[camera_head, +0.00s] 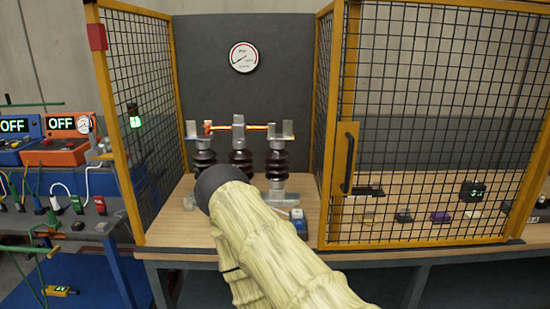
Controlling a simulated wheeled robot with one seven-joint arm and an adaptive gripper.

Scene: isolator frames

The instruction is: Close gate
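The gate (440,120) is a black mesh panel in a yellow frame on the right. A dark upright handle (348,158) is near its left edge. The gate stands to the right of an open-fronted bay, whose front is uncovered between the left mesh panel (142,90) and the gate's left edge. I cannot tell whether it slides or swings. My arm (270,250), in a pale yellow sleeve, reaches up from the bottom to a dark rounded end in front of the bay, left of the handle and apart from it. My gripper's fingers do not show.
Inside the bay, several dark insulators (241,160) stand on a wooden bench, with a copper-coloured bar across their tops. A round gauge (244,57) hangs on the grey back wall. Blue and orange "OFF" boxes (68,124) stand at left. Small items lie behind the gate mesh.

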